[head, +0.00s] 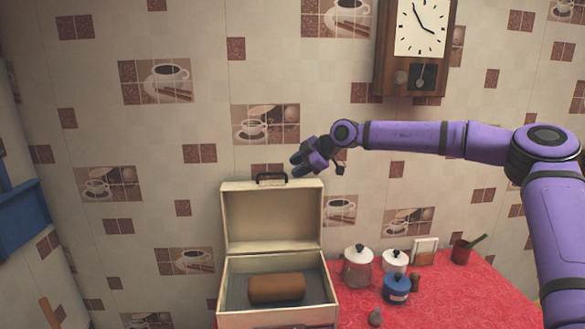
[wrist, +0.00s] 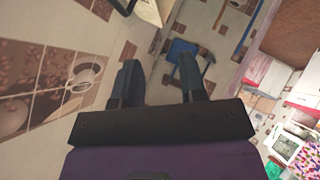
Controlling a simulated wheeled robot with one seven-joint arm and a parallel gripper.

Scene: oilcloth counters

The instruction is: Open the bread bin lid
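The cream bread bin (head: 275,318) stands on the red counter in the head view. Its lid (head: 268,218) is raised upright at the back, with a dark handle (head: 271,178) on its top edge. A brown loaf (head: 277,289) lies inside. My gripper (head: 298,165) is in the air just above and right of the handle, apart from it. In the wrist view my gripper (wrist: 160,75) has its two fingers spread with nothing between them. A corner of the lid (wrist: 146,10) and the dark handle (wrist: 122,4) show at the top edge there.
A wall clock (head: 417,45) hangs above my arm.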

